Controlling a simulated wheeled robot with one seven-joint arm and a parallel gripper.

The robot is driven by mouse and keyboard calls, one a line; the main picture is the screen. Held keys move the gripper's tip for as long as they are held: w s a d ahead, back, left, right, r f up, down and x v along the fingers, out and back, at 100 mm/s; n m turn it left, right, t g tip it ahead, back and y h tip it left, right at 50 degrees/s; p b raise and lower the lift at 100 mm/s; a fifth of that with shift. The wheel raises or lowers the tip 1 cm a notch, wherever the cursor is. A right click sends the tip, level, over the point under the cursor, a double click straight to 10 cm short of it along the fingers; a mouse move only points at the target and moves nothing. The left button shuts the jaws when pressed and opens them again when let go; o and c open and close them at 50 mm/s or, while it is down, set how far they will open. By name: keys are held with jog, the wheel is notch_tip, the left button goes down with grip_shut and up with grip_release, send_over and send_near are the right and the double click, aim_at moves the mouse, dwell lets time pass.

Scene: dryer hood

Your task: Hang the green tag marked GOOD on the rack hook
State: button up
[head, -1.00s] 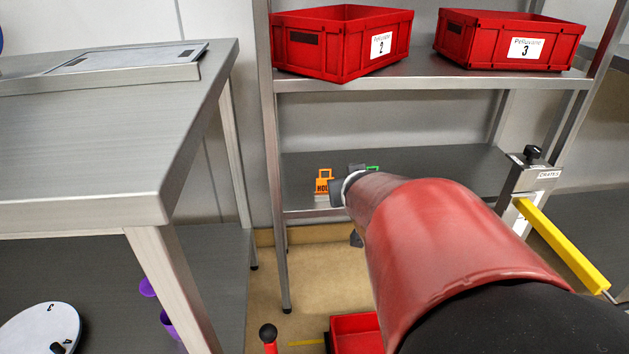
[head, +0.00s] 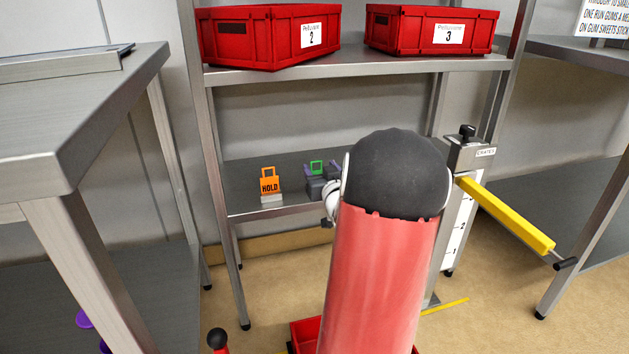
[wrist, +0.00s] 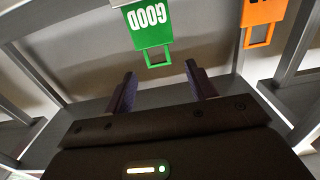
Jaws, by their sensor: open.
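The green tag marked GOOD (wrist: 150,24) appears upside down at the top of the wrist view, with its open square handle towards my gripper (wrist: 162,90). My gripper is open, its two purple fingers spread just short of the tag with nothing between them. In the head view only the tag's green handle (head: 316,166) shows, between the fingertips of my gripper (head: 321,169); the rest is hidden behind the gripper. The tag stands on the lower rack shelf (head: 245,180). I cannot make out the rack hook in either view.
An orange HOLD tag (head: 269,181) stands just left of the green one, close to my gripper. Red crates 2 (head: 265,38) and 3 (head: 430,30) sit on the shelf above. A yellow bar (head: 505,213) juts out from the rack's right post. A steel table (head: 90,110) stands left.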

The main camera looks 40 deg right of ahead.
jog(key=x, duration=0.3)
jog(key=shift+w+d, duration=0.1)
jog(key=shift+c, duration=0.3)
grip_shut()
